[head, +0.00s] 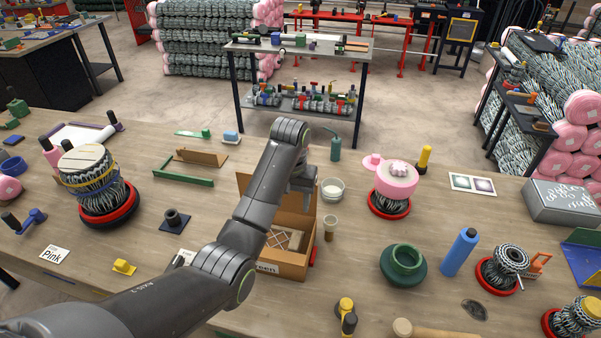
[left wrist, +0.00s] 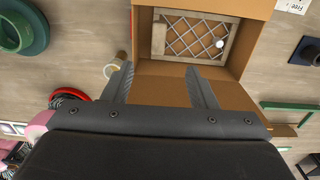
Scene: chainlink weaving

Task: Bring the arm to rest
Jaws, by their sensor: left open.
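My left arm reaches across the table, and its gripper (head: 302,186) is above the open cardboard box (head: 310,226). In the left wrist view my left gripper (left wrist: 157,72) is open, with nothing between its two fingers. The box (left wrist: 190,92) lies beyond the fingertips in that view. A wooden frame with a chain-link mesh panel (left wrist: 190,38) lies inside the box, with a small white round spot on it. In the head view the panel (head: 285,238) shows partly, and my forearm hides much of the box. My right gripper is in neither view.
Farther right are a pink-topped spool (head: 395,182), a green pot (head: 403,264) and a blue bottle (head: 461,251). A large wire spool (head: 97,183) stands at left.

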